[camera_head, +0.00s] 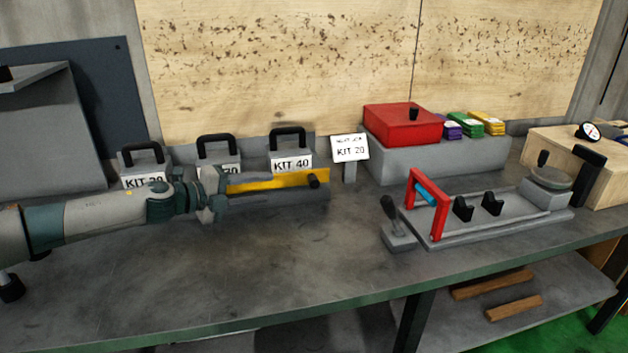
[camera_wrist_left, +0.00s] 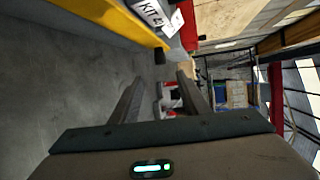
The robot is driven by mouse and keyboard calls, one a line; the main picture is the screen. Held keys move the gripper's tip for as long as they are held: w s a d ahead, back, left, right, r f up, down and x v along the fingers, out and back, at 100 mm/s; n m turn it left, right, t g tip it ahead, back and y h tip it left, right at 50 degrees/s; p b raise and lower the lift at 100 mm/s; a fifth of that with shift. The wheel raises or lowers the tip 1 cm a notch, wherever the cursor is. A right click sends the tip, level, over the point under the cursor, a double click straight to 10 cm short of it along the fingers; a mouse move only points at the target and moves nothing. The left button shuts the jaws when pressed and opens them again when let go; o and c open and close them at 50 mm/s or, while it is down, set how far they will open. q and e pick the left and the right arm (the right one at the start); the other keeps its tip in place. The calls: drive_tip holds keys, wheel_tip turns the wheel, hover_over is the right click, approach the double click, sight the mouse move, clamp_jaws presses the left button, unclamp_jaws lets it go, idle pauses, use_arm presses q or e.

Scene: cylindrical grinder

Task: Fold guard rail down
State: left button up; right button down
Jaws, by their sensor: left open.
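A yellow guard rail (camera_head: 278,180) runs along the front of the rack of kit boxes, with a black knob (camera_head: 314,181) at its right end. My left gripper (camera_head: 222,192) is at the rail's left part, in front of it; contact cannot be told. In the left wrist view the open fingers (camera_wrist_left: 162,82) have nothing visible between them. The yellow rail (camera_wrist_left: 115,20) runs along the upper left there, and the black knob (camera_wrist_left: 160,57) is beyond the fingertips. My right gripper is not in view.
Kit boxes with black handles (camera_head: 291,152) stand behind the rail. A KIT 20 sign (camera_head: 350,147) and a red box (camera_head: 402,123) are to the right. A grey fixture with a red frame (camera_head: 428,203) stands at the right front. The bench front (camera_head: 250,275) is clear.

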use_arm(q)
approach(310, 181)
drive_tip(key=x, duration=1)
drive_tip(key=shift+f, duration=0.3)
drive_tip(key=shift+w+d+f, duration=0.1)
drive_tip(key=shift+w+d, duration=0.35)
drive_tip(key=shift+w, duration=0.05)
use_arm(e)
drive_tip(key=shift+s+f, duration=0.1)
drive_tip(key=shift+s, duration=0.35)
use_arm(q)
drive_tip(key=shift+c, duration=0.5)
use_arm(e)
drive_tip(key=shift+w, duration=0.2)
use_arm(q)
clamp_jaws()
drive_tip(key=shift+f, duration=0.1)
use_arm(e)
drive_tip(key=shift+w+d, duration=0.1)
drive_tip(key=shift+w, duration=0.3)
